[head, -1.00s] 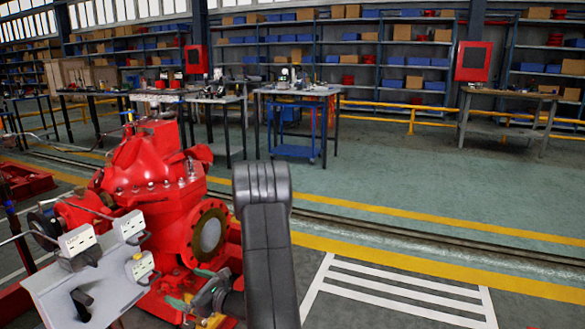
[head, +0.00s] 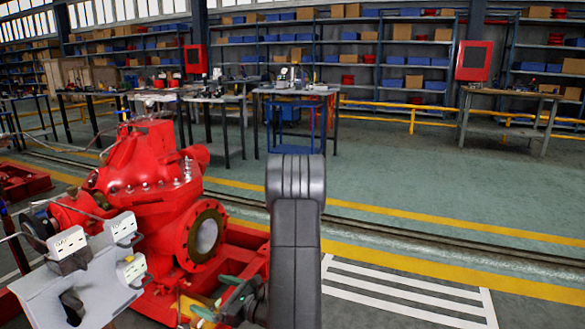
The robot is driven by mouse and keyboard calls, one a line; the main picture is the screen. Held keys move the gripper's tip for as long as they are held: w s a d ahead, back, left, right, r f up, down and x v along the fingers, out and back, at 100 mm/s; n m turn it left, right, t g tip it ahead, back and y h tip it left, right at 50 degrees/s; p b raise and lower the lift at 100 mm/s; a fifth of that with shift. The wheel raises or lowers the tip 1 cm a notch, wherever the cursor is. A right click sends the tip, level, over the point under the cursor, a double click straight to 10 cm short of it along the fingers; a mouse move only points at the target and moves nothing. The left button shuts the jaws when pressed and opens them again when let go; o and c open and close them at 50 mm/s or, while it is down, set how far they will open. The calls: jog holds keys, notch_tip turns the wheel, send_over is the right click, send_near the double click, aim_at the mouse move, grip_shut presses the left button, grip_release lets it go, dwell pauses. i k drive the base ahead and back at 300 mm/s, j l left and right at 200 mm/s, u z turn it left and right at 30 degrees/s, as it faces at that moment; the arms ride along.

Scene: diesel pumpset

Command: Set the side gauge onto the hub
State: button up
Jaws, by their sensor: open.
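Three white box-shaped gauges with small displays and dark mounts show at the lower left in the head view: a left one (head: 70,243), an upper one (head: 123,228) and a lower right one (head: 131,269). They are on or at a light grey plate (head: 50,291). I cannot tell which is the side gauge. A dark round part (head: 38,229) behind them, at the pump's left end, may be the hub; it is partly hidden. My gripper (head: 217,297), with green fingertips, is open and empty at the lower middle, right of the gauges and apart from them.
A red pump (head: 147,170) with a round flange (head: 207,236) stands just behind the plate and my gripper, on a red base. My dark arm link covers part of the middle. Open floor (head: 430,190) lies to the right; workbenches and shelves stand far back.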

aim_at(129, 273)
jog(key=i+l, duration=0.8)
jog(key=i, duration=0.2)
jog(key=u, duration=2.25)
jog(key=k+z, duration=0.1)
